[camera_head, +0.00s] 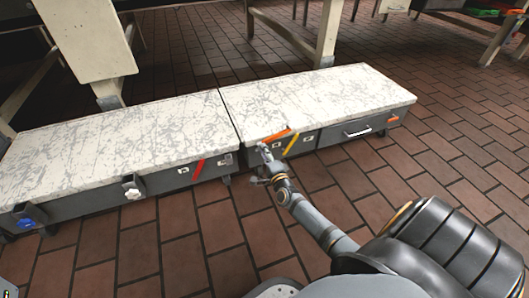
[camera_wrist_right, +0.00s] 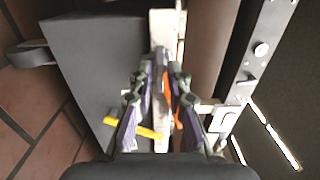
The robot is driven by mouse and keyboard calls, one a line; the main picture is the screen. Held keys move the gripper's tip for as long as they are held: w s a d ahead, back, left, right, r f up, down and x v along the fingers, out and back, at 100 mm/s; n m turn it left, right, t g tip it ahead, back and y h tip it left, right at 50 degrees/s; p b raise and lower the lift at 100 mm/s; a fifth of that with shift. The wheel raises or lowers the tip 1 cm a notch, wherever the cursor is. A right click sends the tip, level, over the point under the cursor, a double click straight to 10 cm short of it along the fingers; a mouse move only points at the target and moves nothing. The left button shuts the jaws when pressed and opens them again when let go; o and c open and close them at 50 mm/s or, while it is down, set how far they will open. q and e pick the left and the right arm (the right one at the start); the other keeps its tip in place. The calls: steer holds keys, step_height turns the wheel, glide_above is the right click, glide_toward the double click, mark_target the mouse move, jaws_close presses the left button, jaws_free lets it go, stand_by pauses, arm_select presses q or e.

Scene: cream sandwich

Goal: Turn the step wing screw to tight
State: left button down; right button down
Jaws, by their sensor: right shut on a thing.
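Two long low grey step boxes with scratched white tops stand end to end: the left step (camera_head: 118,128) and the right step (camera_head: 315,95). My right gripper (camera_head: 266,149) is at the front of the right step, near its left end. Its fingers (camera_wrist_right: 167,62) are closed in on a thin orange bar (camera_head: 277,136), which shows between them in the right wrist view (camera_wrist_right: 180,45). A yellow bar (camera_head: 291,144) slants just to the right of it. I cannot make out which part is the wing screw; the fingers cover the contact. My left gripper is out of view.
The left step's front carries a red bar (camera_head: 198,170), a dark latch (camera_head: 132,187) and a blue knob (camera_head: 28,222). The right step has a handle (camera_head: 357,130). Table legs (camera_head: 328,35) stand behind. The brick floor in front is mostly clear.

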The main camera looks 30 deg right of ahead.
steer(key=shift+f, duration=0.1)
steer(key=c, duration=1.5)
jaws_free()
steer(key=v, duration=1.2)
steer(key=shift+a, duration=0.1)
